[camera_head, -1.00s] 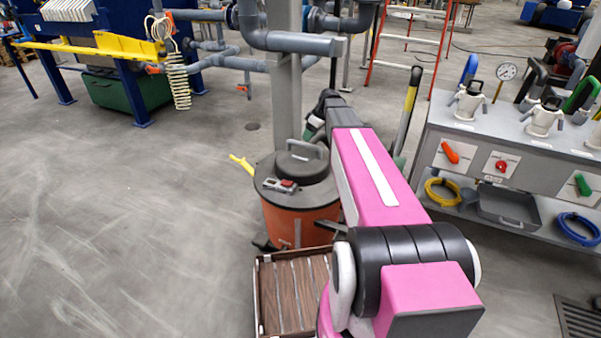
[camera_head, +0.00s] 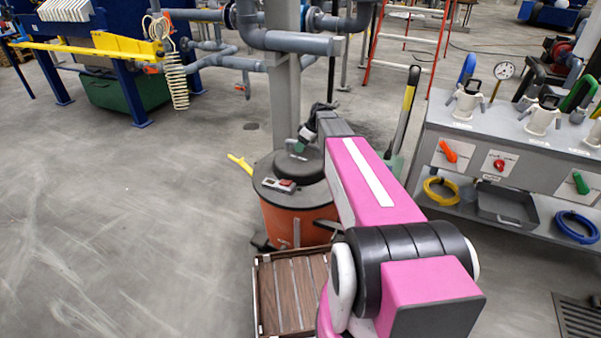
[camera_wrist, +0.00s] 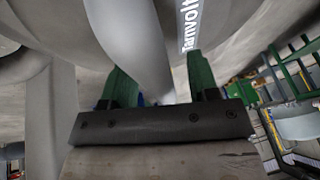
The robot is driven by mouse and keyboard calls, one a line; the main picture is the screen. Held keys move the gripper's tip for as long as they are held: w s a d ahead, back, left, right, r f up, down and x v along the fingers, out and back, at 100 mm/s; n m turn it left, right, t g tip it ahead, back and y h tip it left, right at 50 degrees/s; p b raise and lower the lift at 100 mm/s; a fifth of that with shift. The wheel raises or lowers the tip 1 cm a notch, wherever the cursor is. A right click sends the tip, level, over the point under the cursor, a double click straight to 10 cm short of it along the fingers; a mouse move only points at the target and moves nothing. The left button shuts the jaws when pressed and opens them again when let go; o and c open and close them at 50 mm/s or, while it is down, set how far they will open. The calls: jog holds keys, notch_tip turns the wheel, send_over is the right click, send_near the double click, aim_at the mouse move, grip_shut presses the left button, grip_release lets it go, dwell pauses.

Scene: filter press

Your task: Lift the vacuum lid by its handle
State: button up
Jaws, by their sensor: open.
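The vacuum has an orange body (camera_head: 296,218) and a dark grey lid (camera_head: 312,173); it stands on the floor in front of a grey post. My gripper (camera_head: 301,144), with green fingers, is over the lid at the handle's place and hides most of the handle in the head view. In the wrist view my gripper (camera_wrist: 160,85) is open, its two green fingers apart. A thick grey bar (camera_wrist: 145,45), apparently the handle, runs between or just beyond the fingers; I cannot tell whether they touch it.
A small grey and red device (camera_head: 279,185) lies on the lid's front edge. A yellow-ended wand (camera_head: 240,162) sticks out at the left. A brown slatted crate (camera_head: 290,290) stands in front. A grey bench (camera_head: 480,150) is at right. The floor at left is clear.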

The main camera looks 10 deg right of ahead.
jog(key=shift+f, duration=0.25)
dwell(0.4)
grip_shut()
jog(key=shift+r, duration=0.1)
